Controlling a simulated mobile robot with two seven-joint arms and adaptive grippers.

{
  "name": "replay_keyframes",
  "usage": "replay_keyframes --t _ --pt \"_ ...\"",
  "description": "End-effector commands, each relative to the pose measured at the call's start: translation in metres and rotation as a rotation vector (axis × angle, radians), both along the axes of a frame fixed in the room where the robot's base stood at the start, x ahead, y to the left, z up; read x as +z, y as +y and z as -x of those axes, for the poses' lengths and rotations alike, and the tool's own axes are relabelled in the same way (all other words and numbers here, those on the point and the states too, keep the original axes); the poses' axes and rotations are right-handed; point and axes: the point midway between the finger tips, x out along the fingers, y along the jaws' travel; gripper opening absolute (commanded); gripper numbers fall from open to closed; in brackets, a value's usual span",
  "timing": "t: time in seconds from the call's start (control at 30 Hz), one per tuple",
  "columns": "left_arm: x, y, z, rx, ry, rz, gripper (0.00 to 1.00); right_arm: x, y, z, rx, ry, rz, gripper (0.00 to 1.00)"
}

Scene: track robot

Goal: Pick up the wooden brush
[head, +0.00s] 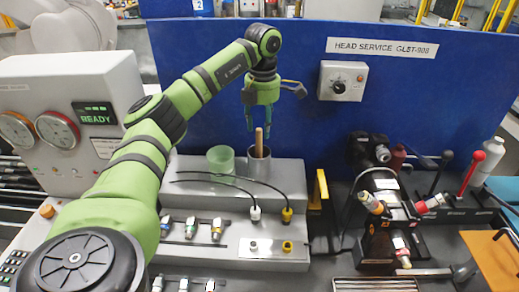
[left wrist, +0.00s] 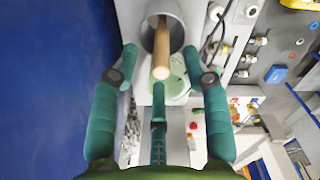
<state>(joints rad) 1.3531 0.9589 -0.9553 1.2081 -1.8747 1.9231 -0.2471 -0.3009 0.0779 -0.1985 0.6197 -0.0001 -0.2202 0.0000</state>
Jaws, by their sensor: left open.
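The wooden brush (head: 259,142) stands upright in a dark grey cup (head: 259,165) on the grey stepped bench; only its light wooden handle shows above the rim, and its lower end is hidden. My left gripper (head: 258,127) hangs fingers down just above the cup, by the top of the handle. In the left wrist view my left gripper (left wrist: 160,62) has its teal fingers spread, with the handle (left wrist: 161,48) reaching out of the cup (left wrist: 150,30) into the space between them. The gripper is open and holds nothing. My right gripper is not in view.
A translucent green cup (head: 220,160) stands close left of the dark cup. Two black cables (head: 225,179) cross in front. A blue panel (head: 300,110) with a dial box (head: 342,81) rises behind. A yellow bracket (head: 319,190) stands to the right.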

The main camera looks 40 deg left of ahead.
Motion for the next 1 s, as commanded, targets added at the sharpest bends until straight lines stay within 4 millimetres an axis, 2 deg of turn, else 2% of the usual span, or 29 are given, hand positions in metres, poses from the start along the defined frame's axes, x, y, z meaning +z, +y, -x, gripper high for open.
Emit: replay_keyframes --t 0.17,0.4,0.67,0.7,0.77,0.8,0.83,1.0 --pt "-0.016 0.002 0.006 0.0 0.006 -0.001 0.47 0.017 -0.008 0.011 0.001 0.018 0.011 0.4" --pt "-0.047 0.002 0.008 0.0 0.001 0.0 0.47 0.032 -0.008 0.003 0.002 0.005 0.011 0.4" --pt "-0.053 0.002 0.008 0.0 -0.001 -0.001 0.47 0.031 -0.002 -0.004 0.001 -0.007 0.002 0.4" --pt "-0.053 0.002 0.008 0.0 -0.001 -0.001 0.43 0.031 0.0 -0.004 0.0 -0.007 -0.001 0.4" --pt "-0.053 0.002 0.008 0.0 -0.001 -0.001 0.19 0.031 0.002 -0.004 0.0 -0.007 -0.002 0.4" --pt "-0.053 0.002 0.008 0.0 -0.001 -0.001 0.03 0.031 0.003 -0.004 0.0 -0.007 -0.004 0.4" --pt "-0.053 0.002 0.008 0.0 -0.001 -0.001 0.0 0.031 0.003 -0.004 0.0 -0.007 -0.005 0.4" --pt "-0.053 0.002 0.008 0.0 -0.001 -0.001 0.0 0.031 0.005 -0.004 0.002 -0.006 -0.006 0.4"
